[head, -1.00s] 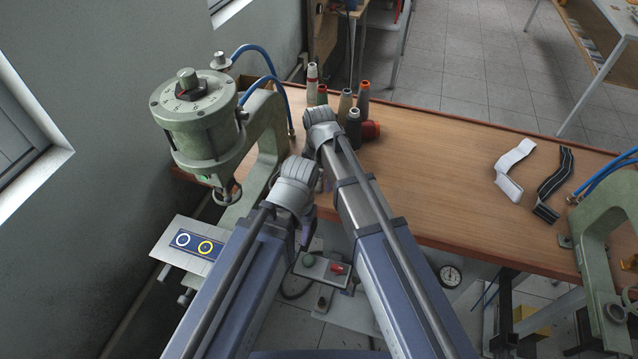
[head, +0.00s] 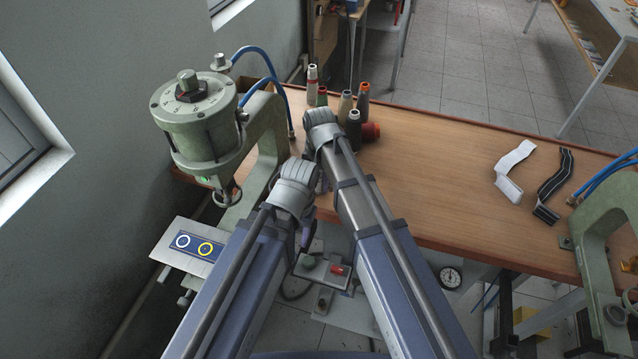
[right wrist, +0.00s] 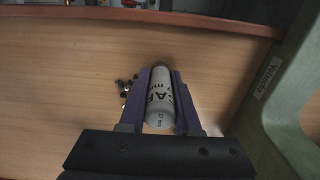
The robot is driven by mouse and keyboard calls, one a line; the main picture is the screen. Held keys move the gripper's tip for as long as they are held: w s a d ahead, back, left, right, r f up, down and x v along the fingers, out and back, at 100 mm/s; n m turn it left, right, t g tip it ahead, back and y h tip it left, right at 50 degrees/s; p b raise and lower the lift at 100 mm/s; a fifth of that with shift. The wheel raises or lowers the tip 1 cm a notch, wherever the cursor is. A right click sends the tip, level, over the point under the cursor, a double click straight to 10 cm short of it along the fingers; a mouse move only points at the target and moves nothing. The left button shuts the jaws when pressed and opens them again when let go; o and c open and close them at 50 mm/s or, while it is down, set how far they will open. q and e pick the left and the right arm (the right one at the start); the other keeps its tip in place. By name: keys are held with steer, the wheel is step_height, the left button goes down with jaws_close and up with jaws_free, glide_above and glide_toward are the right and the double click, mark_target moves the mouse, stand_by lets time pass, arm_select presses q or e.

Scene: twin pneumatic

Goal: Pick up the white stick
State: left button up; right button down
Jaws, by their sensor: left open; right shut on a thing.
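The white stick (right wrist: 160,98) is a pale cylinder with dark lettering. In the right wrist view it is between the purple fingers of my right gripper (right wrist: 162,82), which is shut on it, over the wooden table. In the head view my arm hides the stick, and only a little of the right gripper's fingers shows. My left gripper (head: 307,232) is open, near the table's front edge at left. Its purple fingers are partly hidden by its wrist.
A green press (head: 205,130) is at left, another (head: 606,225) at right. Small dark pieces (right wrist: 124,86) lie beside my right gripper. White (head: 514,168) and black straps (head: 553,185) lie at right; the table's middle is clear.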

mark_target(319, 171)
steer(key=shift+r, duration=0.15)
step_height(319, 171, up, 10)
steer(key=p, duration=1)
steer(key=c, duration=1.1)
jaws_free()
jaws_close()
step_height(319, 171, down, 4)
steer(key=b, duration=0.4)
steer(key=shift+f, duration=0.2)
steer(key=shift+r, duration=0.2)
